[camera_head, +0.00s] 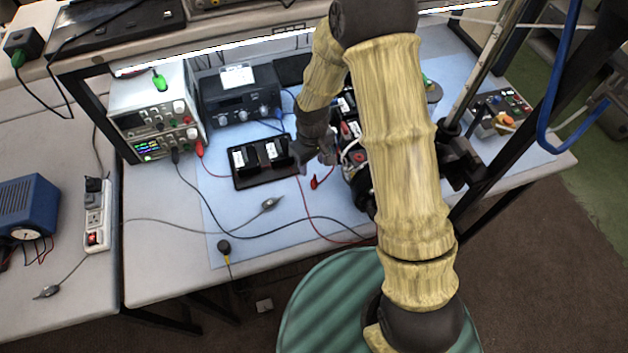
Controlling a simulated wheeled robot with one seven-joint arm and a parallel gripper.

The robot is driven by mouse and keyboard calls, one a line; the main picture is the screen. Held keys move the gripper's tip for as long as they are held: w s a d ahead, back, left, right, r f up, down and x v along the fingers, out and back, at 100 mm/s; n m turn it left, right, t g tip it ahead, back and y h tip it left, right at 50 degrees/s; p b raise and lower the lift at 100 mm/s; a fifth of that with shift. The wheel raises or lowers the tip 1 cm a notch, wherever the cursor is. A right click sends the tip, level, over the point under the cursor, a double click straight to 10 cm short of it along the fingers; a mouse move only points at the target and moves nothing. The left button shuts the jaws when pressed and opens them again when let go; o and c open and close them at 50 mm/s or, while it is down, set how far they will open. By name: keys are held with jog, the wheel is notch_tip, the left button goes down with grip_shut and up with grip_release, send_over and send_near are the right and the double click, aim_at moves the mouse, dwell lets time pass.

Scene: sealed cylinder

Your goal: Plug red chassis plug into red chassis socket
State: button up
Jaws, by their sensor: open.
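A small red plug (315,181) lies on the blue mat (235,255) with a red cable (308,212) trailing toward the front right; I take it for the red chassis plug. My gripper (316,162) is open, just above and behind this plug in the picture, and looks empty. The wheeled dark chassis (356,178) stands to the right, mostly hidden behind my arm. A red part (350,130) shows on it, but I cannot tell whether it is the red chassis socket.
A black tray with dark modules (262,178) lies left of my gripper. Stacked bench instruments (155,115) and a dark power supply (240,95) stand behind. Black and grey cables cross the mat. A button panel (500,110) is at the right. The mat's front left is mostly clear.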

aim_at(313, 179)
jog(key=shift+f+p, duration=0.55)
jog(key=shift+f, duration=1.6)
notch_tip(313, 179, down, 2)
jog(key=shift+d+f+p, duration=0.1)
jog(key=shift+f+p, duration=0.15)
jog(key=shift+p, duration=0.9)
jog(key=shift+w+f+p, duration=0.1)
jog(key=shift+f+p, duration=0.35)
jog(key=shift+f, duration=0.9)
grip_shut()
